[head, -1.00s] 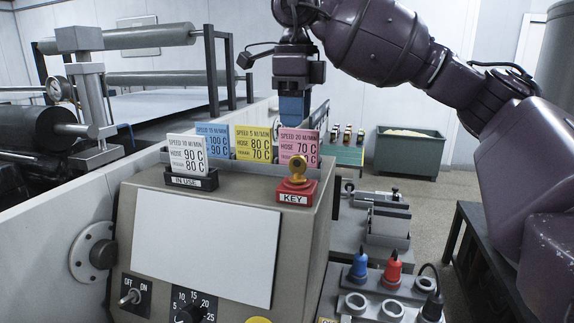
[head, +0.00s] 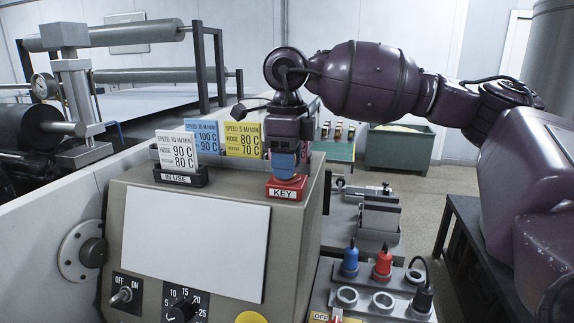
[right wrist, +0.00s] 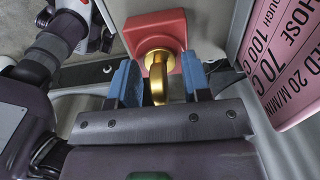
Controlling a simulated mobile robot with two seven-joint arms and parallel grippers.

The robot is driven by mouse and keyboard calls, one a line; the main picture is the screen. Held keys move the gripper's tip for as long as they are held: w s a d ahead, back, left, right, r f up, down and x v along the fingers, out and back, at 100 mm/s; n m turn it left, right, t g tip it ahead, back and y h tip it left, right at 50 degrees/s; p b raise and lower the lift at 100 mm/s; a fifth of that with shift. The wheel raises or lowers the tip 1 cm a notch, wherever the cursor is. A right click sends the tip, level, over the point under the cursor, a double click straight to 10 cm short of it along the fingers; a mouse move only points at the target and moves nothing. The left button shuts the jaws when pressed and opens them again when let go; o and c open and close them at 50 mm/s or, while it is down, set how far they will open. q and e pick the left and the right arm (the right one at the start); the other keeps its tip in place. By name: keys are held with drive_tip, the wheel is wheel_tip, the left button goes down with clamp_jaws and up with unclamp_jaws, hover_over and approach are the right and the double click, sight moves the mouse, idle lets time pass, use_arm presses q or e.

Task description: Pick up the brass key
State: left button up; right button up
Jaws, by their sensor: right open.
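The brass key (right wrist: 158,78) stands upright in its red KEY holder (head: 287,189) on the right of the grey console top. In the head view my gripper hides the key. My right gripper (head: 285,170) is directly above the holder, pointing down. In the right wrist view, the open blue fingers of the right gripper (right wrist: 160,82) are on either side of the key's gold bow, with a gap on each side. The red holder also shows beyond the fingertips in the right wrist view (right wrist: 150,32). My left gripper is not in view.
A white card (head: 178,152) stands in the IN USE holder (head: 181,177). Blue (head: 204,133) and yellow (head: 245,139) cards stand behind; a pink card (right wrist: 290,60) is close beside my right gripper. Blue (head: 350,260) and red (head: 383,263) plugs sit in a block at lower right.

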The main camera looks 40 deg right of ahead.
drive_tip(key=c, duration=0.7)
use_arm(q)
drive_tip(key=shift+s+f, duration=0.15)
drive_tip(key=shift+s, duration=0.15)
use_arm(e)
clamp_jaws()
